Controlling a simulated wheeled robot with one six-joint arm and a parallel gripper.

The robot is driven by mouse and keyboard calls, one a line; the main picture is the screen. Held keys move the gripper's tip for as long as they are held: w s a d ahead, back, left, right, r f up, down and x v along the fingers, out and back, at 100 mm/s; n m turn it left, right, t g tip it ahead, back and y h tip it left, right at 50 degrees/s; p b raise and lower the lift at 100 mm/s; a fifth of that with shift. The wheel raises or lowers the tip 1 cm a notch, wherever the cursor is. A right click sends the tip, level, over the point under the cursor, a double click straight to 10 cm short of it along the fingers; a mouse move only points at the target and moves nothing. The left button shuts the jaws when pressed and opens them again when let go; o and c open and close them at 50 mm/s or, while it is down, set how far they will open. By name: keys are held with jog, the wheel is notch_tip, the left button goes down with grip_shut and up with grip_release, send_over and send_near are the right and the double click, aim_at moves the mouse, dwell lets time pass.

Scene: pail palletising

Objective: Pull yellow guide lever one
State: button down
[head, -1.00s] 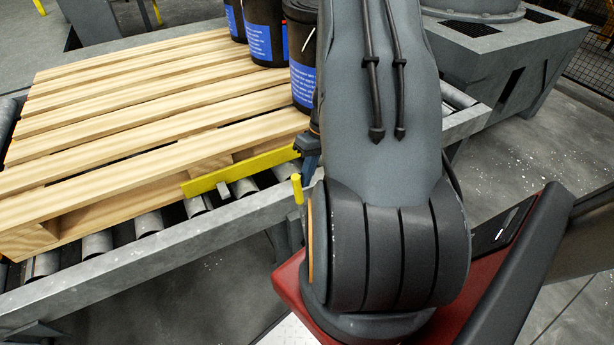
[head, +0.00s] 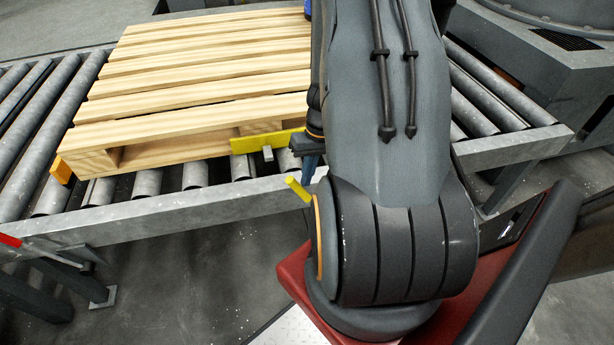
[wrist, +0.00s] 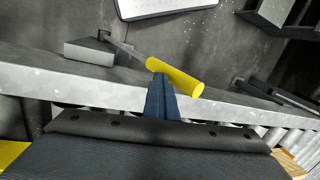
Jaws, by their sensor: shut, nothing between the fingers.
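A yellow lever handle (head: 297,188) stands at the front edge of the conveyor, just left of my arm, leaning to the upper left. In the wrist view the yellow handle (wrist: 178,78) is a short round bar just beyond my fingertips. A yellow guide plate (head: 265,140) stands by the pallet's near right side. My gripper (head: 308,168) is partly hidden by my arm; its blue fingers are beside the handle. In the wrist view my gripper (wrist: 159,84) is shut and empty, its tips at the handle's left end. Whether they touch it I cannot tell.
A wooden pallet (head: 200,105) lies on the roller conveyor (head: 185,213). An orange block (head: 61,170) is at its near left corner. A red part (head: 10,240) shows at the conveyor's left front. My arm hides the pallet's right side. The floor in front is open.

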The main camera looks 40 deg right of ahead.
jog(key=shift+a, duration=0.15)
jog(key=d+v, duration=0.1)
jog(key=v, duration=1.1)
jog(key=shift+w+p, duration=0.15)
jog(key=shift+p, duration=0.3)
